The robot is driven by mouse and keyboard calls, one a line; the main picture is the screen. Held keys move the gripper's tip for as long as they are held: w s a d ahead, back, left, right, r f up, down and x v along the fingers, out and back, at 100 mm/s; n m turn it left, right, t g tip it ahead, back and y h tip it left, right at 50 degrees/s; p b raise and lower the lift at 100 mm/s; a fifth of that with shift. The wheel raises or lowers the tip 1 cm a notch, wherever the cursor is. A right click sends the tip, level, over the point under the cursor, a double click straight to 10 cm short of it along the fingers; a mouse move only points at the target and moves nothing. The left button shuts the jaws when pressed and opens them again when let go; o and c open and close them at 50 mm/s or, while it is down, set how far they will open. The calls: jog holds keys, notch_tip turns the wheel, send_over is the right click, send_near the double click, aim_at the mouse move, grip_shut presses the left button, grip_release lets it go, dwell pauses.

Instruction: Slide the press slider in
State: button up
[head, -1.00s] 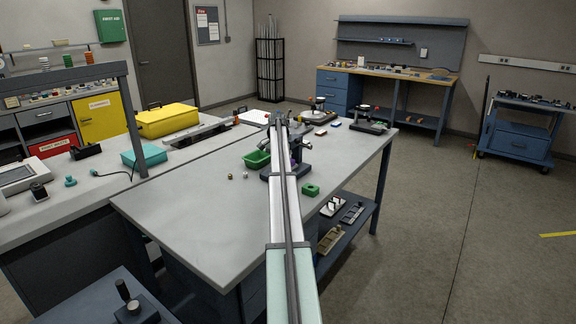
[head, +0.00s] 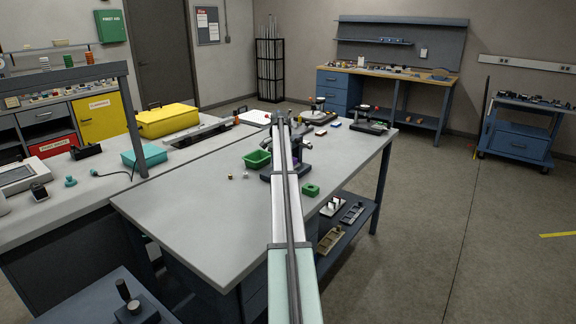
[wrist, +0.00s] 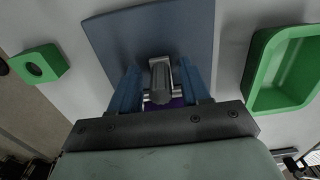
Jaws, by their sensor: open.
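The press stands on a dark blue-grey base (head: 267,174) on the grey workbench, largely hidden behind my arm in the head view. In the wrist view its flat base plate (wrist: 120,35) lies below my gripper. A grey metal part (wrist: 160,82), which looks like the press slider, stands between my gripper's two blue fingers (wrist: 160,92). The fingers are open, one on each side of it; I cannot tell whether either touches it. A purple piece shows just beneath, partly hidden by the gripper body.
A green tray (head: 247,162) sits left of the press and a green block with a hole (head: 311,190) sits to its right. Small round pieces (head: 246,176) lie on the bench. Other devices (head: 371,124) stand at the back. The front of the bench (head: 200,220) is clear.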

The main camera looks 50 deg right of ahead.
jog(key=shift+w+d+r, duration=0.1)
jog(key=shift+d+r, duration=0.1)
jog(key=shift+d, duration=0.2)
jog(key=shift+r, duration=2.2)
jog(key=shift+a+r, duration=0.15)
jog(key=shift+r, duration=0.25)
jog(key=shift+a, duration=0.1)
